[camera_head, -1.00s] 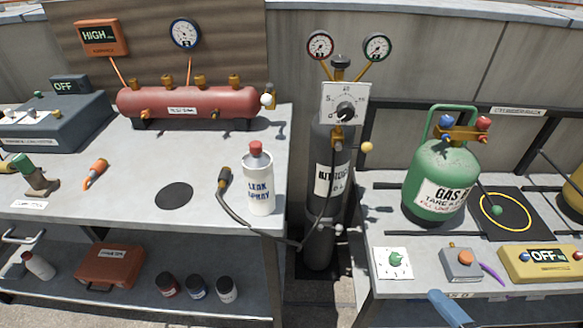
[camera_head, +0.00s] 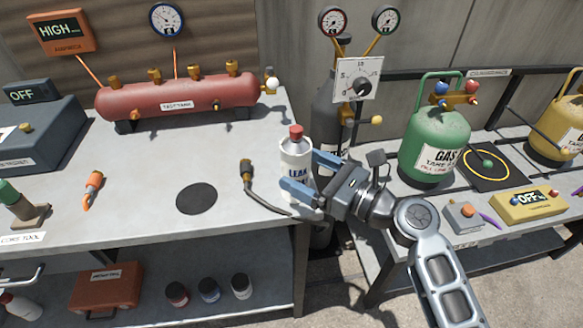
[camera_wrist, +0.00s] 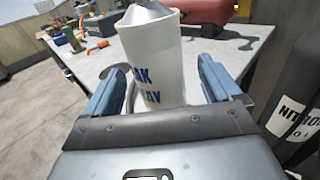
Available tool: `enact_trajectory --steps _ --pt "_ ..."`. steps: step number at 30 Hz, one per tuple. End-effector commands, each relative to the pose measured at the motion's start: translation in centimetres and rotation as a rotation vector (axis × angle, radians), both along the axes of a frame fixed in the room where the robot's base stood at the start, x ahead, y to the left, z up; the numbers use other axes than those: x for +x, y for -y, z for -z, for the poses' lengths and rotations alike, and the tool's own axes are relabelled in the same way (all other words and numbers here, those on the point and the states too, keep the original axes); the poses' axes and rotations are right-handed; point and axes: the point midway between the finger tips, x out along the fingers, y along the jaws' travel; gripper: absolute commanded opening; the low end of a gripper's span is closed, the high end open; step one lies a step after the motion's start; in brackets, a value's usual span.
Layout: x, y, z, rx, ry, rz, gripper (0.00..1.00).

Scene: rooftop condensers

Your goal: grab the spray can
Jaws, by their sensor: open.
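The spray can (camera_head: 296,154) is white with a red cap and blue "LEAK SPRAY" lettering. It stands upright near the right edge of the left table. My gripper (camera_head: 305,174) is open, with blue fingers on either side of the can in the head view. In the wrist view the can (camera_wrist: 154,62) stands between the two open fingers, its top cut off by the frame. The gripper (camera_wrist: 158,88) shows gaps beside the can, so the fingers do not appear to touch it. Part of the can's lower body is hidden behind a finger.
A black hose with a brass end (camera_head: 247,180) lies left of the can. A red tank (camera_head: 178,98) is behind it. A dark nitrogen cylinder (camera_head: 330,110) stands in the gap between tables. A green gas bottle (camera_head: 435,150) is on the right table. The left table's middle is mostly clear.

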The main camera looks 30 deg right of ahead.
Motion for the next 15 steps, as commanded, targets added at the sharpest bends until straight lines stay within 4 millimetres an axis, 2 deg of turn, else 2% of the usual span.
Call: enact_trajectory --steps 9,15 --pt "3.6 -2.2 0.0 -0.001 0.0 -0.002 0.91" --pt "4.0 -2.4 0.1 -0.001 0.0 0.0 0.91"
